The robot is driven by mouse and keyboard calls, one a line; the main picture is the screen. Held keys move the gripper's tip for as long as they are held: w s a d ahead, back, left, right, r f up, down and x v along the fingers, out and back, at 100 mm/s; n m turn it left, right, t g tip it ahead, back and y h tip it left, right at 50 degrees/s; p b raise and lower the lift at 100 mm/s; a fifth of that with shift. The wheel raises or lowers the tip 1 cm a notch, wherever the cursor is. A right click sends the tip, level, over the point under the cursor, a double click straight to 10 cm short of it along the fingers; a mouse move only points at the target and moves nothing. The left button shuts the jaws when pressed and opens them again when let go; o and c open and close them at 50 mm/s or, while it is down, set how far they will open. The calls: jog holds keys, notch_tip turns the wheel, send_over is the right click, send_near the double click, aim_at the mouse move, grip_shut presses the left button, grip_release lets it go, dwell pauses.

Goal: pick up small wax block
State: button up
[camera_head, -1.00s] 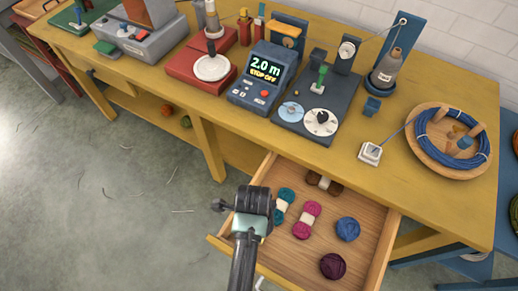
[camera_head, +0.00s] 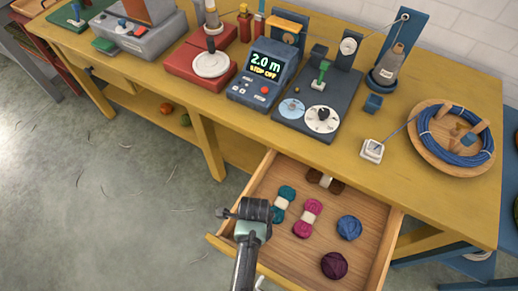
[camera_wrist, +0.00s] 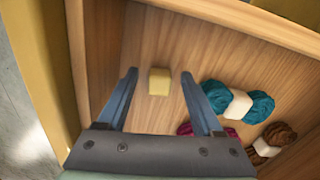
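The small wax block (camera_wrist: 159,82) is a pale yellow cube on the drawer floor in the wrist view. My gripper (camera_wrist: 159,80) is open, its two blue fingers apart on either side of the block in the picture, with bare wood showing between. I cannot tell how high the fingertips are above the floor. In the head view my gripper (camera_head: 254,210) is over the left part of the open drawer (camera_head: 285,245), and the block is hidden there.
A teal skein (camera_head: 283,200), a magenta skein (camera_head: 307,218), a brown skein (camera_head: 325,181), a blue ball (camera_head: 349,228) and a dark purple ball (camera_head: 334,265) lie in the drawer. In the wrist view the teal skein (camera_wrist: 262,105) is close to the right finger. Drawer walls (camera_wrist: 90,60) stand near.

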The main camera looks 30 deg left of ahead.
grip_shut()
jog(key=shift+r, duration=0.1)
